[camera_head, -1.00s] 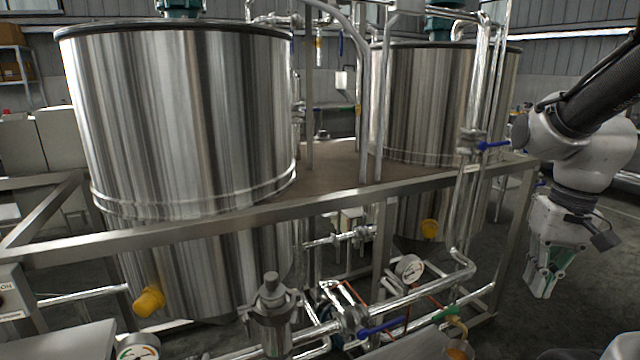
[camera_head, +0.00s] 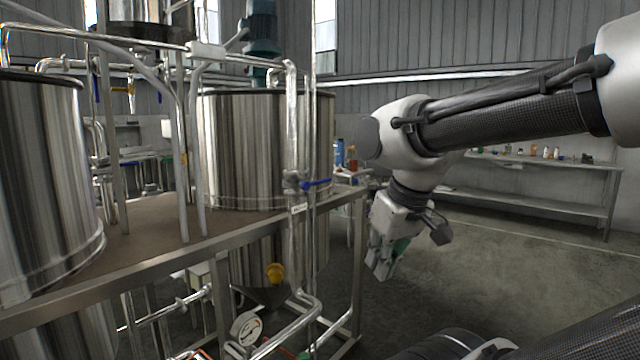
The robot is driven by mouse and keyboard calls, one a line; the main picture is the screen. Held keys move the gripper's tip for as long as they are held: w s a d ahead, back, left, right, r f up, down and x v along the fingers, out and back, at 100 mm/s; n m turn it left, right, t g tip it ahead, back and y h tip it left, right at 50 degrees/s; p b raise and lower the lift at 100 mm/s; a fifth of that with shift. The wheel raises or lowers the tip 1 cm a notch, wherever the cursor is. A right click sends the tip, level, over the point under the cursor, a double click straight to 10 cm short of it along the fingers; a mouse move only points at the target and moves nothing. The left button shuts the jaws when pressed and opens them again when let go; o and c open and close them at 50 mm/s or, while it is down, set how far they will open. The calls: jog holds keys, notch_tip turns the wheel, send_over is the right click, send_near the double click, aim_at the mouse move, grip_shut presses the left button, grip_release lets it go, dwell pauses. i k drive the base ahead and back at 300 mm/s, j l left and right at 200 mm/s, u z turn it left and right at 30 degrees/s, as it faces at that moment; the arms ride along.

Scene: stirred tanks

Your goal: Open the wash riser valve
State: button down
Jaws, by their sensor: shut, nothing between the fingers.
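A valve with a blue lever handle (camera_head: 316,184) sits on a vertical steel pipe (camera_head: 293,235) in front of the right tank. I take it for the wash riser valve. Its metal body (camera_head: 293,183) is on the pipe, with a small pale tag just below. The lever sticks out to the right, about crosswise to the pipe. My gripper (camera_head: 378,270) hangs to the right of the valve and lower in the picture, fingers pointing down. It is shut, with nothing held, and apart from the valve and pipe.
Steel tanks (camera_head: 240,150) stand on a framed platform (camera_head: 150,255). A thinner vertical pipe runs close beside the riser. Open floor (camera_head: 500,260) lies to the right, with a shelf bench (camera_head: 540,185) by the wall.

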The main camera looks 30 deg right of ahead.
aim_at(320, 182)
jog(key=i+l, duration=0.1)
jog(key=l, duration=0.35)
jog(key=i+l+u, duration=0.1)
jog(key=l, duration=0.35)
jog(key=i+l, duration=0.15)
jog(key=l, duration=0.3)
jog(key=i+l+u, duration=0.1)
jog(key=l, duration=0.35)
jog(key=i+l, duration=0.1)
jog(key=l, duration=0.35)
jog(key=i+l, duration=0.15)
jog(key=l, duration=0.15)
jog(key=i+l, duration=0.1)
jog(key=l, duration=0.25)
jog(key=i+l, duration=0.15)
jog(key=l, duration=0.15)
